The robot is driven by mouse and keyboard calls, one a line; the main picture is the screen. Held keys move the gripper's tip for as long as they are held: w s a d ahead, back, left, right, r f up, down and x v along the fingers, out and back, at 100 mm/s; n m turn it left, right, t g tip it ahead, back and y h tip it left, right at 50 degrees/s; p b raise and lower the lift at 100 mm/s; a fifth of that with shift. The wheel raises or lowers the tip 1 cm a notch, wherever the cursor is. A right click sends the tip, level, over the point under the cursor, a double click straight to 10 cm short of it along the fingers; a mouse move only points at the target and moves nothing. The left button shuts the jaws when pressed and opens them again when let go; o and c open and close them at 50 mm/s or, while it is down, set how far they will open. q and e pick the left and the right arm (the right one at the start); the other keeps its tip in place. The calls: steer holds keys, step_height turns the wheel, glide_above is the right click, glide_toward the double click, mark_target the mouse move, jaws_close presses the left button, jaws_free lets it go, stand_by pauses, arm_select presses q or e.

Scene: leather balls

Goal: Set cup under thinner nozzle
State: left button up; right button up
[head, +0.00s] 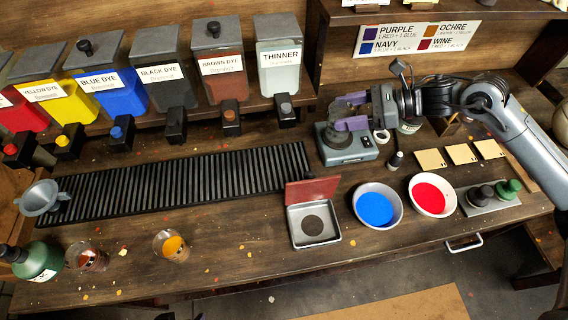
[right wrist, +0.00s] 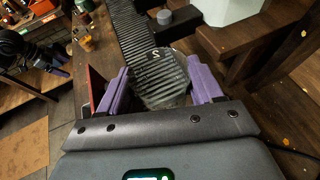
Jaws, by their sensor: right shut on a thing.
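The thinner dispenser (head: 280,68) is a pale tank labelled THINNER, at the right end of the dispenser row. Its dark nozzle (head: 286,112) with a grey knob hangs over the right end of the black slatted rack (head: 185,180). My right gripper (head: 350,110) is shut on a clear cup (head: 342,107), right of the thinner nozzle and above a grey-blue device. In the right wrist view the see-through cup (right wrist: 160,80) sits between the purple fingers, a mark like a 2 on it. The slatted rack (right wrist: 130,30) lies beyond it.
The grey-blue device (head: 347,147) stands right of the rack. A funnel (head: 42,198) is on the rack's left end. The rack's right part is clear.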

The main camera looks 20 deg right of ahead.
steer(key=f, duration=0.1)
steer(key=f+b, duration=0.1)
steer(key=f, duration=0.2)
steer(key=shift+s+d+b, duration=0.3)
steer(key=shift+s+d, duration=0.05)
steer(key=shift+d, duration=0.05)
steer(key=shift+f, duration=0.35)
steer(key=shift+w+a+f+b, duration=0.1)
steer(key=shift+a+f+b, duration=0.05)
steer(key=shift+f+b, duration=0.15)
steer(key=shift+d+f+b+x, duration=0.15)
steer(key=shift+f+x, duration=0.2)
steer(key=shift+x, duration=2.25)
steer(key=shift+d+f+b+x, duration=0.2)
steer(key=shift+f+x, duration=0.15)
steer(key=shift+x, duration=2.25)
steer(key=shift+d+f+b+x, duration=0.15)
steer(key=shift+f+x, duration=0.2)
steer(key=shift+x, duration=2.25)
arm_select(q)
steer(key=f, duration=0.4)
steer(key=shift+a+f, duration=0.2)
steer(key=shift+a, duration=0.1)
steer(key=shift+d, duration=0.1)
arm_select(e)
steer(key=shift+d, duration=0.1)
